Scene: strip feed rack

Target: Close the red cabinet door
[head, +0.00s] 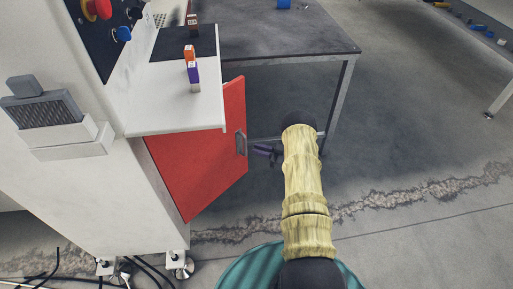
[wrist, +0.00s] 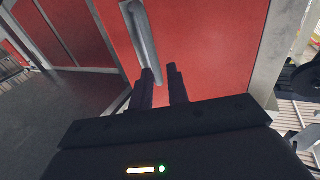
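The red cabinet door (head: 205,160) stands open, swung out from the white cabinet (head: 150,210) below its white ledge. It also fills much of the wrist view (wrist: 215,50). A grey bar handle (head: 241,144) is on the door near its free edge; it shows large in the wrist view (wrist: 140,35). My gripper (head: 262,151) is just right of the handle in the head view. In the wrist view my gripper (wrist: 160,72) has two dark fingers apart with a narrow gap, empty. The left fingertip overlaps the handle's lower end; I cannot tell whether they touch.
A dark-topped table (head: 275,38) stands behind the door, one leg near my arm. Small coloured blocks (head: 192,65) stand on the white ledge (head: 180,110). Cables (head: 150,268) lie below the cabinet. The floor to the right is open.

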